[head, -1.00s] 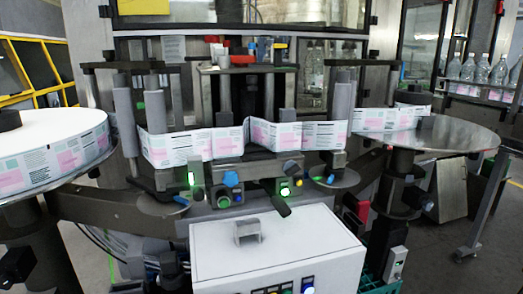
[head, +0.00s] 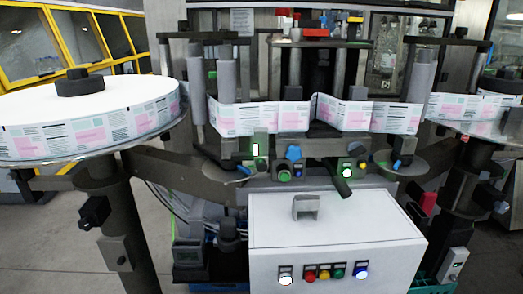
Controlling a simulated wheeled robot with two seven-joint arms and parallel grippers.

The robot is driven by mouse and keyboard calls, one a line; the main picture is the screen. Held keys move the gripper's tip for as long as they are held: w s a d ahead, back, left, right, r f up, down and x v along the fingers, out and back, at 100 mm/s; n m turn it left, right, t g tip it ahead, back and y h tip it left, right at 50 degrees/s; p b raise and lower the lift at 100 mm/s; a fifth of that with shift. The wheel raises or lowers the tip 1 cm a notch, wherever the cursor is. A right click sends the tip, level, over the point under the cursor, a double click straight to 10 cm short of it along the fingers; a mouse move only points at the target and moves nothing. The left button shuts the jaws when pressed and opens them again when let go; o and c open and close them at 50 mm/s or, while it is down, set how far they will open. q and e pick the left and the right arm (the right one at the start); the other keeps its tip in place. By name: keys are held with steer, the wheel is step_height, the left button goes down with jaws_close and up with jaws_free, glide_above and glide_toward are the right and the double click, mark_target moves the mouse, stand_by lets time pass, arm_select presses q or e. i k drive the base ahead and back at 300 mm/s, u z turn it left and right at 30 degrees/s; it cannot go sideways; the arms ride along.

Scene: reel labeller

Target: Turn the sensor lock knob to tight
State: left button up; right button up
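The labeller's middle carries several small controls below the label strip (head: 260,119). Among them are a blue knob (head: 293,152), a green round knob (head: 284,176) and a dark lever (head: 341,188) beside a green-lit unit (head: 347,171). Another green unit with a lit window (head: 257,150) stands to the left. I cannot tell which of these is the sensor lock knob, and no tight mark is readable. Neither of my grippers is in view.
A white control box (head: 335,232) with a handle (head: 306,207) and coloured buttons (head: 323,274) juts out below the controls. A large label reel (head: 90,118) stands at the left, with a metal disc (head: 480,127) at the right. Grey floor (head: 50,245) shows at the lower left.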

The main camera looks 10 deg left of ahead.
mark_target(260, 165)
steer(key=u, duration=1.4)
steer(key=k, duration=0.7)
steer(key=u, duration=0.2)
steer(key=i, duration=0.3)
